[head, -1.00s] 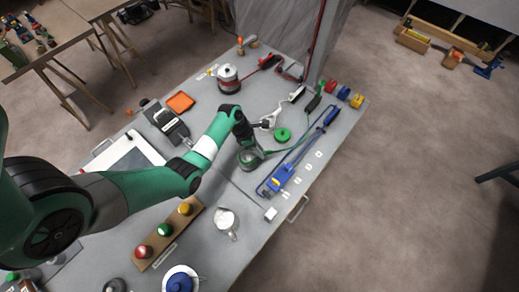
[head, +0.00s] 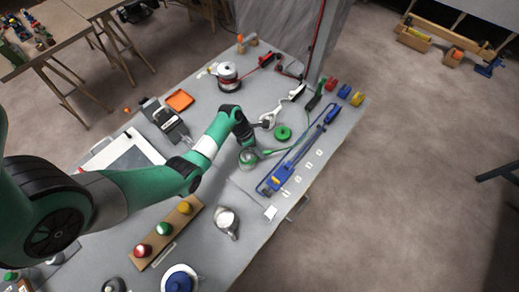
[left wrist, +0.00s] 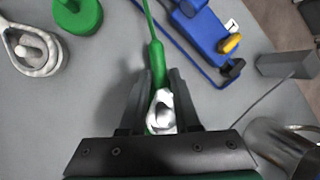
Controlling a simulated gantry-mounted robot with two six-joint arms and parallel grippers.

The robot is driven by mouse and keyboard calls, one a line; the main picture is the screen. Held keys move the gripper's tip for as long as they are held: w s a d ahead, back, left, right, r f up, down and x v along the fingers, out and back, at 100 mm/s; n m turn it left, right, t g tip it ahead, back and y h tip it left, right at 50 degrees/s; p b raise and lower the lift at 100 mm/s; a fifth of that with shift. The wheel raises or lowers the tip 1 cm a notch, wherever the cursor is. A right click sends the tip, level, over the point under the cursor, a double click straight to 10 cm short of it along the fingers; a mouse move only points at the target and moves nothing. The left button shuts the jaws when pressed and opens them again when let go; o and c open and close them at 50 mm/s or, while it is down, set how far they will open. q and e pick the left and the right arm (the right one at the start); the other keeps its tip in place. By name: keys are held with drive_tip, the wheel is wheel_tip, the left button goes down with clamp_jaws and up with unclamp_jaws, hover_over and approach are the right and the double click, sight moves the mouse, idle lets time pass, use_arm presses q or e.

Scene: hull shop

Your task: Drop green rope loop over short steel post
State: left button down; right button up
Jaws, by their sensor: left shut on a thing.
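The green rope (left wrist: 146,12) runs down from the top of the left wrist view to a thick green sleeve and eye (left wrist: 157,62) between my left fingers. My left gripper (left wrist: 160,85) is shut on the green rope loop near that sleeve. A shiny, rounded steel piece (left wrist: 162,108) shows inside the green eye, between the fingers. I take it for the short steel post, but cannot tell whether the loop is around it or above it. In the head view my left gripper (head: 254,155) is low over the bench, with the rope (head: 280,151) leading right. My right gripper is not in view.
A white rope loop (left wrist: 38,62) lies around another post at left. A green round piece (left wrist: 78,14) is near it. A blue tool (left wrist: 201,32) lies right, and a metal mug (left wrist: 282,150) stands lower right. The grey bench (head: 262,222) is partly clear at its front.

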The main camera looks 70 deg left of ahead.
use_arm(q)
drive_tip(key=shift+f+b, duration=0.95)
drive_tip(key=shift+f, duration=0.7)
idle(0.8)
drive_tip(key=shift+c, duration=0.8)
unclamp_jaws()
wheel_tip(320, 180, up, 8)
drive_tip(key=p, duration=0.8)
drive_tip(key=shift+r+p, duration=0.1)
drive_tip(key=shift+p, duration=0.3)
idle(0.4)
